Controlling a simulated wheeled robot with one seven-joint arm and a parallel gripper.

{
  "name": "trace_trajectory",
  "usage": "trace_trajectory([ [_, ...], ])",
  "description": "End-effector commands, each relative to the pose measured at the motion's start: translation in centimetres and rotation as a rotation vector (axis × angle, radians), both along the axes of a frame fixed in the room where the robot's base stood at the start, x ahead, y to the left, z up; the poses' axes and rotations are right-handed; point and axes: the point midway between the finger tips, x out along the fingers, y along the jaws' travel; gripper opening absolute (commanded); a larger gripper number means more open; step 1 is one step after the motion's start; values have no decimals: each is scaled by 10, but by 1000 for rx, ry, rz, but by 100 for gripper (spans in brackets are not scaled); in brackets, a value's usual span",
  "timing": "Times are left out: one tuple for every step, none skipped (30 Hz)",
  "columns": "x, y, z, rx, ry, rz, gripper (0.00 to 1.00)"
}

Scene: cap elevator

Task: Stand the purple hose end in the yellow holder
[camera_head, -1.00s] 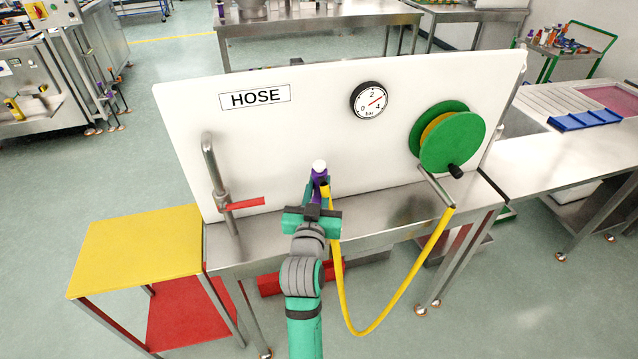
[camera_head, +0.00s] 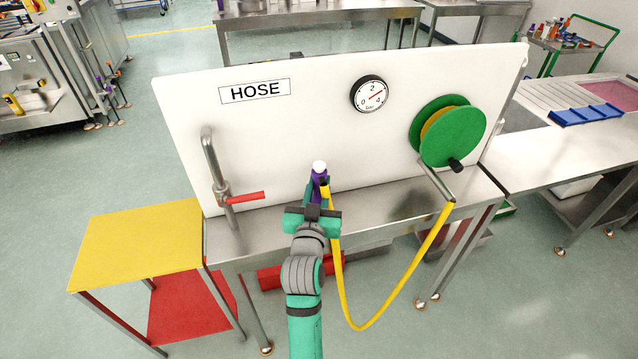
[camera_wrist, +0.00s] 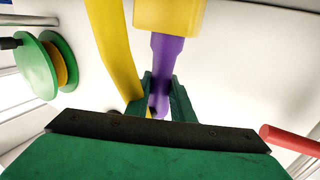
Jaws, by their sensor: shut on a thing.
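The purple hose end (camera_head: 318,182) has a white tip and is upright in front of the white panel in the head view. My gripper (camera_head: 318,190) is shut on it. In the wrist view the purple hose end (camera_wrist: 163,75) is between the green fingers of my gripper (camera_wrist: 163,100). A yellow block, apparently the holder (camera_wrist: 170,14), overlaps its far part at the top of that view. I cannot tell whether the purple part is inside the block or behind it. The holder is not distinguishable in the head view, where my arm covers the spot.
The yellow hose (camera_head: 378,322) hangs in a loop from my gripper to a pipe below the green reel (camera_head: 455,135). A tap with a red lever (camera_head: 243,197) is left of my gripper. The white panel (camera_head: 290,140) stands close behind; a yellow-topped table (camera_head: 140,240) is at left.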

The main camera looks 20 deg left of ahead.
Motion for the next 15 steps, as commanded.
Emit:
trace_trajectory([
  [0,0,-1,0,-1,0,0],
  [0,0,-1,0,-1,0,0],
  [0,0,-2,0,-1,0,0],
  [0,0,-3,0,-1,0,0],
  [0,0,-3,0,-2,0,0],
  [0,0,-4,0,-2,0,0],
  [0,0,-5,0,-2,0,0],
  [0,0,-5,0,-2,0,0],
  [0,0,-6,0,-2,0,0],
  [0,0,-7,0,-2,0,0],
  [0,0,-8,0,-1,0,0],
  [0,0,-8,0,-1,0,0],
  [0,0,-9,0,-1,0,0],
  [0,0,-10,0,-1,0,0],
  [0,-1,-11,0,-1,-1,0],
])
